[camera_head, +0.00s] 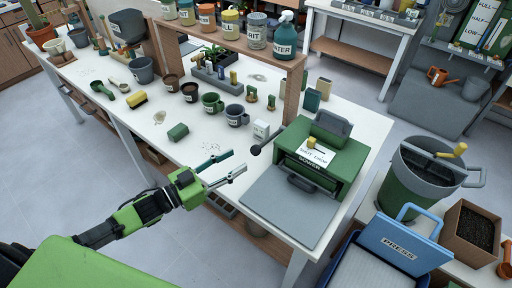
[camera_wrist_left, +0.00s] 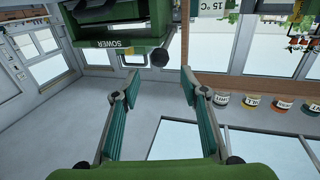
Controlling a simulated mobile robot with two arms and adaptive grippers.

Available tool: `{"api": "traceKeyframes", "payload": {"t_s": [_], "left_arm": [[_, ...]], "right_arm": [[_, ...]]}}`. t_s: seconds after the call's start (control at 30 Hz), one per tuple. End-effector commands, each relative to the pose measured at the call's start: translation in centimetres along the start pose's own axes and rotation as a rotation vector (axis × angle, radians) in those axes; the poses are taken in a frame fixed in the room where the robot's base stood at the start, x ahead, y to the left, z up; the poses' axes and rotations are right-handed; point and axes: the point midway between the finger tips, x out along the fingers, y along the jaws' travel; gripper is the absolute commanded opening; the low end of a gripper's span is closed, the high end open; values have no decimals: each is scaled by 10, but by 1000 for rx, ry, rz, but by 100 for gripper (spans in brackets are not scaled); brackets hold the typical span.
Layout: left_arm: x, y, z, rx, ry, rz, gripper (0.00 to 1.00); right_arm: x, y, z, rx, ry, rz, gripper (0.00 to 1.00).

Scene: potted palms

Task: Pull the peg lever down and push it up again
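The green sower box (camera_head: 315,175) stands on the white bench, with a dark handle on its front. A dark lever with a round black knob (camera_head: 256,150) sticks out from its left side. I take this for the peg lever. In the left wrist view the knob (camera_wrist_left: 159,58) hangs beside the sower (camera_wrist_left: 115,42), between and beyond the fingertips. My left gripper (camera_head: 239,161) is open and empty, just left of and below the knob, with its fingers pointing towards it. The left wrist view shows the spread fingers (camera_wrist_left: 160,82). My right gripper is not in view.
A grey plate (camera_head: 290,212) lies in front of the sower. A small white box (camera_head: 261,129) stands just behind the knob. Mugs, pots and a green block (camera_head: 178,132) stand on the bench (camera_head: 150,115) further left. A wooden shelf post (camera_head: 292,88) rises behind the sower.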

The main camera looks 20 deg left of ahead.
Motion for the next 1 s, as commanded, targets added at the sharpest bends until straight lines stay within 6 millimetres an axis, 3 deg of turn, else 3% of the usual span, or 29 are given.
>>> {"api": "traceKeyframes", "payload": {"t_s": [0.4, 0.6, 0.9, 1.0], "left_arm": [[70, 0, -2, -1, 2, -1, 40], [84, 0, -1, -1, 1, 0, 40], [86, 0, 0, 0, 0, 0, 40], [85, 0, 0, 0, 0, 0, 14]], "right_arm": [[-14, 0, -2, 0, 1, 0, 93], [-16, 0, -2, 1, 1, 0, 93], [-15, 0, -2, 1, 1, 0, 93], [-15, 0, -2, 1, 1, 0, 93]]}}
